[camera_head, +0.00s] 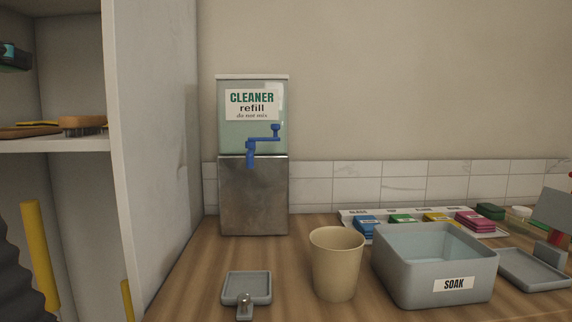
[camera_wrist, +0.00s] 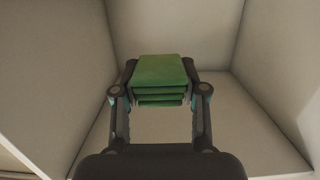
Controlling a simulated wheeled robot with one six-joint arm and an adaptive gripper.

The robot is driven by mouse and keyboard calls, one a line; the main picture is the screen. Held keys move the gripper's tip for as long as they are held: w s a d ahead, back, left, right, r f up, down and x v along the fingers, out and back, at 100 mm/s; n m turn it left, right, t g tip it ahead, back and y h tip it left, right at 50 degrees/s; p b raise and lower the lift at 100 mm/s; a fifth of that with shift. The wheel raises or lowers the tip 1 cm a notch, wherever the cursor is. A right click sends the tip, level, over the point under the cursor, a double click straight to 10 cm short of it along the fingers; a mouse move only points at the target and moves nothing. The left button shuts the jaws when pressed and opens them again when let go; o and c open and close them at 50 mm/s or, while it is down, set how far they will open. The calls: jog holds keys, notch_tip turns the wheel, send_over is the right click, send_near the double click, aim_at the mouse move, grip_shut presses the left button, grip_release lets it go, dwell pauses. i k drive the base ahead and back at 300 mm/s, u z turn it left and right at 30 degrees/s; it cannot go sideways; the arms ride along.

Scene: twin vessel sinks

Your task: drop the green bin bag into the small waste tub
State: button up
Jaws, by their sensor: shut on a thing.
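My gripper (camera_wrist: 160,100) shows in the wrist view, shut on a folded green bundle, the green bin bag (camera_wrist: 160,70). The bag has several stacked layers and sits level between the two fingers. Pale panels surround it, like the inside of a shelf compartment. In the head view a beige, open-topped tub (camera_head: 336,268) stands upright on the wooden counter; it looks like the small waste tub. Its floor is hidden. The green bag cannot be made out in the head view. A dark thing with teal marks is cut off at the upper left edge; I cannot tell what it is.
A grey SOAK basin (camera_head: 434,268) stands close right of the tub. A small grey dish (camera_head: 246,287) lies left of it, and a cleaner dispenser (camera_head: 253,190) stands behind. Coloured folded packs (camera_head: 403,219) lie behind the basin. A white shelf unit (camera_head: 150,150) fills the left.

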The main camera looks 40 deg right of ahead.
aim_at(335, 288)
jog(key=k, duration=1.4)
jog(key=u, duration=1.55)
jog(key=i, duration=0.75)
jog(key=z, duration=3.4)
